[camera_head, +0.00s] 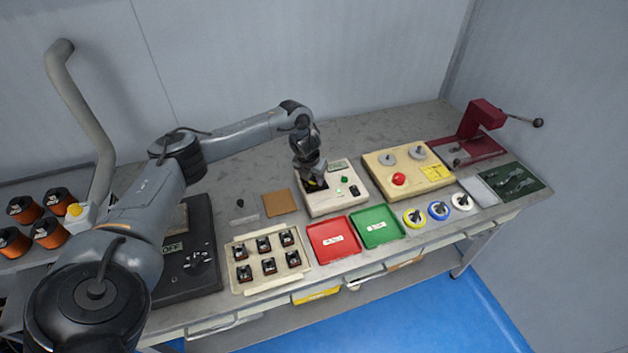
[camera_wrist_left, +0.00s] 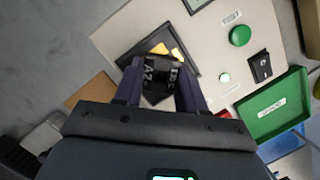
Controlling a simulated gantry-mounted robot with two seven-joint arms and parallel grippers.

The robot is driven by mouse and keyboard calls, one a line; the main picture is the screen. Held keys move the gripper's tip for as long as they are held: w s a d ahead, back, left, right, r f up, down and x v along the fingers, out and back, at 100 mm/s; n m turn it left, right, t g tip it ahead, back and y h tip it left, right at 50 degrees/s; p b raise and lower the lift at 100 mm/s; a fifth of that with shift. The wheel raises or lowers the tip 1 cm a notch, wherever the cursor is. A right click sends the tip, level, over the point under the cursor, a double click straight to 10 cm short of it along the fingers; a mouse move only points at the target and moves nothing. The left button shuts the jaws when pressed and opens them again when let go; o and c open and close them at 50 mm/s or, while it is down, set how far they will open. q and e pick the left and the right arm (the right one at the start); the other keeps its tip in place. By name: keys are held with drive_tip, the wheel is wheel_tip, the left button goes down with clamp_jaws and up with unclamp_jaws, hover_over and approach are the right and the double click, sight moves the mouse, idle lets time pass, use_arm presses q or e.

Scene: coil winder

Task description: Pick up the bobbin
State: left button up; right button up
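My left gripper (camera_head: 314,182) points down over the black recess of the cream tester box (camera_head: 323,206). In the left wrist view, a small dark block with white lettering, apparently the bobbin (camera_wrist_left: 160,80), is between the two fingertips of my left gripper (camera_wrist_left: 160,88). I see no clear gap at its sides, but whether the fingers press on it cannot be told. Yellow pieces of the recess show beside it. In the head view the gripper hides it. Similar dark bobbins with copper-coloured bands sit in a beige tray (camera_head: 236,284). My right gripper is not in view.
A red tray (camera_head: 328,253) and a green tray (camera_head: 375,242) lie in front of the tester. A cream panel with a red button (camera_head: 398,179) stands to the right. A brown pad (camera_head: 279,202) lies left of the tester. Copper wire spools (camera_head: 50,233) stand at far left.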

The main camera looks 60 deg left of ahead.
use_arm(q)
drive_tip(key=shift+c, duration=0.6)
drive_tip(key=shift+r, duration=0.1)
drive_tip(key=shift+r, duration=0.55)
drive_tip(key=v, duration=0.1)
drive_tip(key=p+v, duration=0.1)
drive_tip(key=v, duration=0.1)
drive_tip(key=shift+w+r, duration=0.2)
drive_tip(key=shift+w, duration=0.2)
drive_tip(key=w+d+r+p, duration=0.2)
drive_tip(key=d+r+p, duration=0.3)
drive_tip(key=d, duration=0.6)
drive_tip(key=shift+r, duration=0.7)
drive_tip(key=shift+s+d, duration=0.1)
drive_tip(key=shift+d, duration=0.05)
